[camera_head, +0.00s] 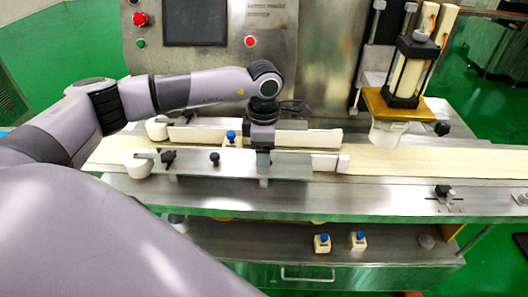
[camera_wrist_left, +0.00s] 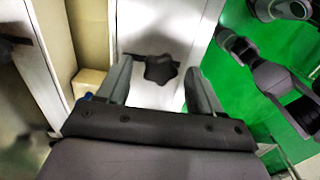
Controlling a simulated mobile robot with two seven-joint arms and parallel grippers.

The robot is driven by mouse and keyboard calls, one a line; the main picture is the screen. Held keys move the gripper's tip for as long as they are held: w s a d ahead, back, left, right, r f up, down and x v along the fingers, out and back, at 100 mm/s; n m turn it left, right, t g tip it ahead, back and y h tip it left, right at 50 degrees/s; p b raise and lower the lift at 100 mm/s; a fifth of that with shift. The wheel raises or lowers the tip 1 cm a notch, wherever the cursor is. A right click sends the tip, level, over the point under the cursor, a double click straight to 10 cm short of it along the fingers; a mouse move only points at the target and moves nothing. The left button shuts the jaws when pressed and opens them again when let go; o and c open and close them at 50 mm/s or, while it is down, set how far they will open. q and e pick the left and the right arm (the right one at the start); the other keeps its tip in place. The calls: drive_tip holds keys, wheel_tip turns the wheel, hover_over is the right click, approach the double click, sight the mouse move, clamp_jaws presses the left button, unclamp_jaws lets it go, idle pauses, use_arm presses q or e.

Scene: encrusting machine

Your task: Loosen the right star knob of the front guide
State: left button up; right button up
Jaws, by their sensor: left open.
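The front guide (camera_head: 235,172) is a long metal plate along the near side of the pale conveyor belt. My left gripper (camera_head: 264,178) points down over its right part. In the left wrist view the dark star knob (camera_wrist_left: 160,70) sits on the pale guide surface, between the spread fingertips of the left gripper (camera_wrist_left: 159,67). Gaps show on both sides of the knob. In the head view my gripper hides this knob. Two other dark knobs, one at the left (camera_head: 168,157) and one near the middle (camera_head: 214,158), show on the guide. My right gripper is out of view.
The rear guide (camera_head: 300,137) runs behind the front one. A white block with a blue top (camera_head: 231,138) stands between them, close to my gripper. A nozzle unit (camera_head: 390,130) hangs over the belt at right. Two more blue-topped blocks (camera_head: 322,243) sit on the lower shelf.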

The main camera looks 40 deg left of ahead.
use_arm(q)
drive_tip(key=c, duration=1.1)
drive_tip(key=shift+o, duration=0.2)
drive_tip(key=shift+n, duration=0.4)
drive_tip(key=n, duration=0.4)
drive_tip(key=shift+n+b, duration=0.4)
drive_tip(key=n, duration=0.5)
drive_tip(key=shift+r, duration=0.1)
drive_tip(key=n, duration=0.5)
drive_tip(key=shift+n, duration=0.4)
drive_tip(key=n+p, duration=0.1)
drive_tip(key=n, duration=0.5)
drive_tip(key=shift+w, duration=0.1)
